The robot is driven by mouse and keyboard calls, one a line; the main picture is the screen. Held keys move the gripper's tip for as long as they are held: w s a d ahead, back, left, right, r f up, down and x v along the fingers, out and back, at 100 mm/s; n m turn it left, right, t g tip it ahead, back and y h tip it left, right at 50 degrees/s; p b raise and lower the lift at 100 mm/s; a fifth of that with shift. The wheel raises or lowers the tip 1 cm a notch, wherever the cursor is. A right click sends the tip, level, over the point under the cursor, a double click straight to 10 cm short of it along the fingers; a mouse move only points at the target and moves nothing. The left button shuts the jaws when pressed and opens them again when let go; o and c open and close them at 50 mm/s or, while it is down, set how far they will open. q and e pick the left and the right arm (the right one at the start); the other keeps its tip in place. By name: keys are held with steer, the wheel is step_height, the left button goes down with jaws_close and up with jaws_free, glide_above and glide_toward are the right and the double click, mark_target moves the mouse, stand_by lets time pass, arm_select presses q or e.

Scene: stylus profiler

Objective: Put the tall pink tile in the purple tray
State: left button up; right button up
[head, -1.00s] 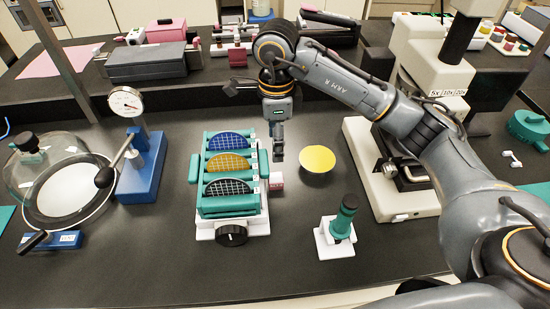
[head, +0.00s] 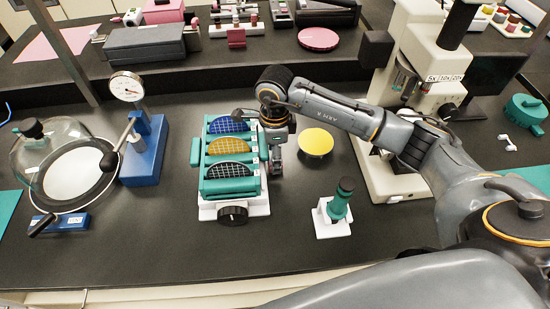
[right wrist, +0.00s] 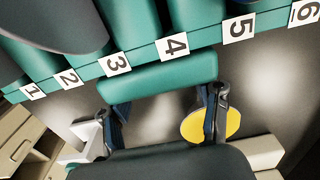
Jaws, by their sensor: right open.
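My right gripper (head: 276,165) is open, low beside the right side of the teal slotted rack (head: 231,186). In the right wrist view its two fingers (right wrist: 166,120) are spread, with a teal bar (right wrist: 157,84) on the rack's numbered side showing between and beyond them. I cannot tell whether they touch it. I cannot make out a purple tray. My left gripper is not in view.
A blue dial gauge stand (head: 146,150) and glass dome (head: 62,145) are left, a microscope (head: 425,60) right.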

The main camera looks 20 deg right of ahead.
step_height(320, 180, down, 2)
steer(key=shift+c, duration=0.2)
steer(key=c, duration=1.2)
steer(key=shift+r, duration=0.15)
